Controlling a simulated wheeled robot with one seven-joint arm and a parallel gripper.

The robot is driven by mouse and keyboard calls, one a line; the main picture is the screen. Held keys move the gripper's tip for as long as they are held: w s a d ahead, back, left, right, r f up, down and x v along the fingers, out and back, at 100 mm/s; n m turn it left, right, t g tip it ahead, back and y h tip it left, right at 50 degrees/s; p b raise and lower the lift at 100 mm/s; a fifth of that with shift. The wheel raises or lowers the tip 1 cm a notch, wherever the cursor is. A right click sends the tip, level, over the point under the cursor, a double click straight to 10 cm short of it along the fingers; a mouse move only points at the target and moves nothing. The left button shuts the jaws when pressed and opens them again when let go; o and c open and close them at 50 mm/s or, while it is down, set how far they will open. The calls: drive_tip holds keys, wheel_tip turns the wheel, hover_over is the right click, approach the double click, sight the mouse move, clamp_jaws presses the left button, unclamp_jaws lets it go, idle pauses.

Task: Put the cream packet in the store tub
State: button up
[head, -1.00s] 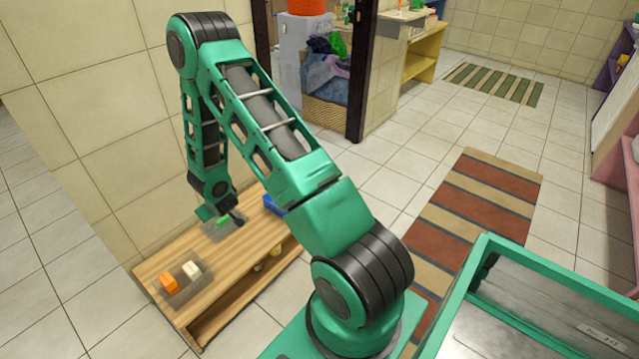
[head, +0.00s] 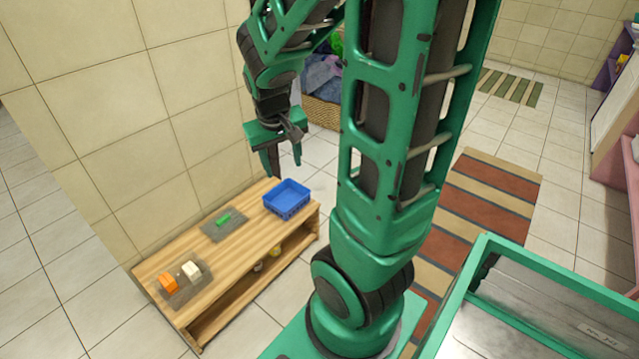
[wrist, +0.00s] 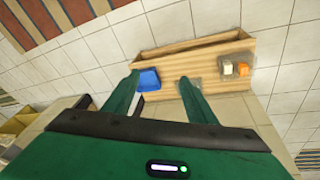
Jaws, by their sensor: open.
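The cream packet (head: 191,269) lies on a dark grey mat at the near left end of the wooden bench, beside an orange packet (head: 168,282). It also shows in the wrist view (wrist: 228,68), at the right. The blue tub (head: 287,198), the only tub in view, sits at the bench's far right end. It shows in the wrist view (wrist: 149,79) next to the left finger. No contents are visible in it. My gripper (head: 284,163) is open and empty, pointing down, raised above the bench's far end near the tub and well away from the cream packet.
A green item (head: 223,219) lies on a second grey mat mid-bench. Small items (head: 274,250) sit on the bench's lower shelf. A tiled wall runs along the bench's back. A laundry basket (head: 321,112) stands beyond. A striped rug (head: 480,210) lies at right.

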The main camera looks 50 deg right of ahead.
drive_tip(key=s+a+r+g+y, duration=0.1)
drive_tip(key=s+a+r, duration=0.1)
drive_tip(key=s, duration=0.6)
drive_tip(key=s+a+r+m+y, duration=0.1)
drive_tip(key=s+a+r, duration=0.2)
drive_tip(key=s, duration=0.5)
drive_tip(key=shift+s+r+g+y, duration=0.15)
drive_tip(key=shift+s+g+y, duration=0.2)
drive_tip(key=shift+g+y, duration=0.05)
drive_tip(key=shift+w+f, duration=0.25)
drive_tip(key=shift+w, duration=0.4)
